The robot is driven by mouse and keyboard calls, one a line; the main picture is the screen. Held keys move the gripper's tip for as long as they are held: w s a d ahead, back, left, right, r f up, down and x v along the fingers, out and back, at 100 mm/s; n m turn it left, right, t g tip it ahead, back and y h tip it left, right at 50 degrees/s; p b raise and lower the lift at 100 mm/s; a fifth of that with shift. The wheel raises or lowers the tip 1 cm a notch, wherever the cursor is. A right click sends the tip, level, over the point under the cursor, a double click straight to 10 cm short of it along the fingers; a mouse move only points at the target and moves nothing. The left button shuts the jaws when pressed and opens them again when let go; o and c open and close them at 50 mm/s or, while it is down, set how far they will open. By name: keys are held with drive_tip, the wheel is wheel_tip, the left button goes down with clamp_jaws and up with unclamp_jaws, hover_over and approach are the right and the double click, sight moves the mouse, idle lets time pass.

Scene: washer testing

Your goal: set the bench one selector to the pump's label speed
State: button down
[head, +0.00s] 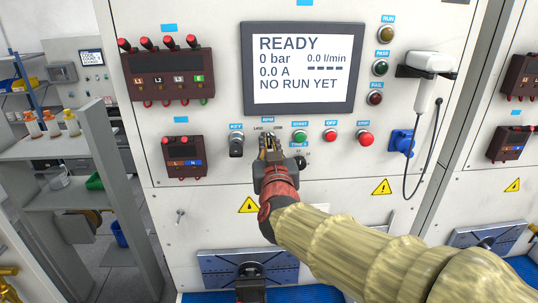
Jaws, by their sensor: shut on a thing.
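The bench one panel carries a speed selector under a blue RPM label (267,120), with small scale numbers that seem to read 1450 and a second value too small to be sure of. My gripper (269,147) is at this selector and shut on its knob. The gripper hides the knob, so its pointer direction cannot be told. The display (303,68) above reads READY, 0 bar, 0.0 l/min, 0.0 A, NO RUN YET. The pump and its label are not identifiable in this view.
Left of my gripper is the key switch (236,145). Close on its right are the green start button (300,136), the red OFF button (330,135) and the red STOP button (365,138). A handheld scanner (426,80) with a cord hangs at the right. Shelving (75,150) stands left.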

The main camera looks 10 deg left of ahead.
drive_tip(key=m+b, duration=0.2)
drive_tip(key=m, duration=0.1)
drive_tip(key=m+b, duration=0.1)
drive_tip(key=shift+d+f+m, duration=0.1)
drive_tip(key=shift+f+m, duration=0.15)
drive_tip(key=shift+m, duration=0.05)
drive_tip(key=shift+d+m+b, duration=0.1)
drive_tip(key=shift+m+b, duration=1.75)
drive_tip(key=shift+m, duration=0.65)
drive_tip(key=shift+r, duration=0.1)
drive_tip(key=c, duration=1.9)
unclamp_jaws()
drive_tip(key=shift+r, duration=0.1)
drive_tip(key=v, duration=1.2)
